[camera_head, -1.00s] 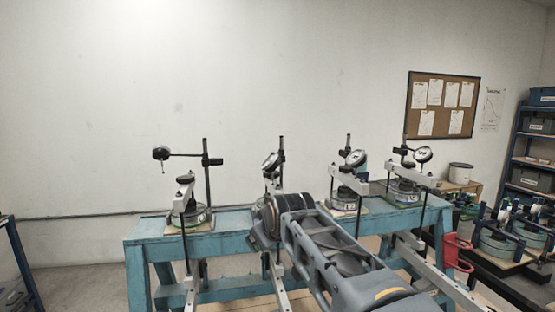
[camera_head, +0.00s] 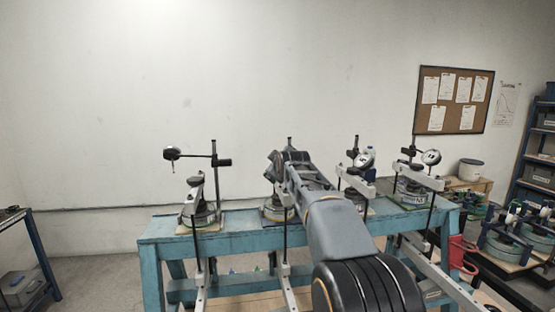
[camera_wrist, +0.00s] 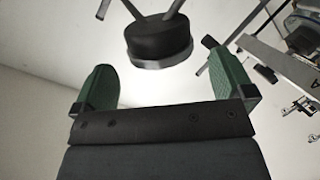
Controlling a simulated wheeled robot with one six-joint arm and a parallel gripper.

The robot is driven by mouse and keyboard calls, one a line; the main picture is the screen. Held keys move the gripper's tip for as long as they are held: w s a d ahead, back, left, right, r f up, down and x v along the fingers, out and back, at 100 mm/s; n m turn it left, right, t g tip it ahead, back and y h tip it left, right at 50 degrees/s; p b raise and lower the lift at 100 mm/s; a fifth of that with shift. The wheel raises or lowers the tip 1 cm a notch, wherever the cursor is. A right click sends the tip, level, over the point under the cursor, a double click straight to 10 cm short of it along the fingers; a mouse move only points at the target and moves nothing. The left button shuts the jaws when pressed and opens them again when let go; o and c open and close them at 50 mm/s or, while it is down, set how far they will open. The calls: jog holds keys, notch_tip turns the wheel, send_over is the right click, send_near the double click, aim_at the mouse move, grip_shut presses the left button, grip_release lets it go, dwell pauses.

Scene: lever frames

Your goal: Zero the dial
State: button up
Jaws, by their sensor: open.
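Several dial gauges on lever frames stand along a blue bench (camera_head: 240,238). The far-left dial (camera_head: 171,153) hangs on a side arm from a post. A third dial (camera_head: 366,160) and a far-right dial (camera_head: 431,157) show pale faces; their readings are too small to tell. My arm hides the dial of the second station. My gripper (camera_wrist: 164,64) is open, its two green fingers apart. In the wrist view a dark round body (camera_wrist: 158,38) with a grey rim lies beyond the fingertips; I cannot tell if it is the dial. Nothing is held between the fingers.
Long white levers, such as the one at the right (camera_wrist: 285,68), and thin upright rods stand close to my gripper. Shelves (camera_head: 540,150) and spare apparatus (camera_head: 505,238) stand at the right.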

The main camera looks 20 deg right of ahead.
jog(key=shift+p+x, duration=0.7)
jog(key=shift+x, duration=1.4)
